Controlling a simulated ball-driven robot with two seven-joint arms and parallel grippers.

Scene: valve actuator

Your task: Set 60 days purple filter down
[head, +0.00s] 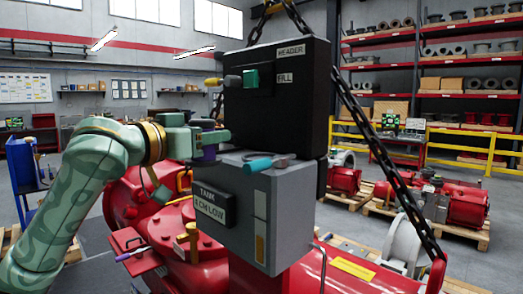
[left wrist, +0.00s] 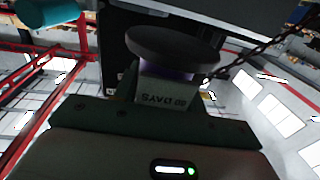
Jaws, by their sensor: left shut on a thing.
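The 60 days purple filter (head: 208,153) shows in the head view as a short cylinder with a purple lower part. My left gripper (head: 213,138) is shut on it at the upper left edge of the grey box (head: 285,205), in front of the black box. I cannot tell whether the filter touches the grey box. In the left wrist view the filter (left wrist: 165,97) shows a wide dark disc, a purple ring and a light "60 DAYS" label that reads upside down. The fingers hide part of its body. My right gripper is not in view.
The black box (head: 290,110) with "HEADER" and "FILL" labels stands behind, with a teal-and-yellow handle on its face. A chain (head: 375,140) hangs to the right. Red machinery (head: 190,240) lies below.

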